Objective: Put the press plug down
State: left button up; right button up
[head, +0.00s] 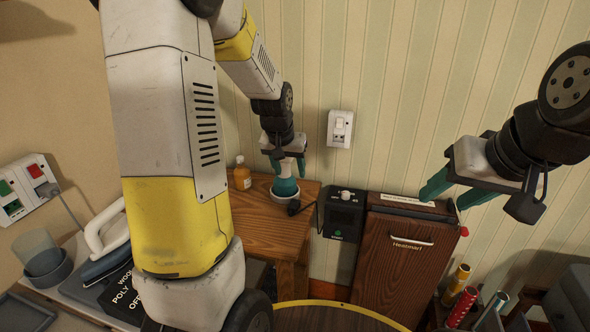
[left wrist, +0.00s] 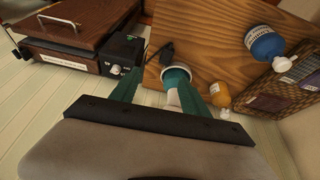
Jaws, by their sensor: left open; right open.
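The black press plug (head: 294,207) lies on the wooden table (head: 262,222) near its right edge, with its cord running toward the press's black control box (head: 344,214). My right gripper (head: 444,199) is open and empty above the brown trouser press (head: 400,255).
An amber bottle (head: 242,175) stands at the back of the table; a blue bottle (left wrist: 265,44) shows in the left wrist view. A white wall socket (head: 340,129) is above the press. An iron (head: 105,245) is at left, and colored rolls (head: 461,305) stand at lower right.

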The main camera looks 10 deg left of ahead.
pick_arm(q)
jog(key=s+d+r, duration=0.1)
jog(key=s+r, duration=0.3)
jog(key=s, duration=0.4)
jog(key=s+d+r+t+h, duration=0.1)
jog(key=s+d+r, duration=0.1)
jog(key=s+r, duration=0.3)
jog(key=s+d+r, duration=0.1)
jog(key=s+r, duration=0.4)
jog(key=s, duration=0.6)
jog(key=shift+s+d+t+h, duration=0.2)
jog(key=shift+s+t+h, duration=0.05)
jog(key=shift+t+h, duration=0.05)
jog(key=shift+r, duration=0.1)
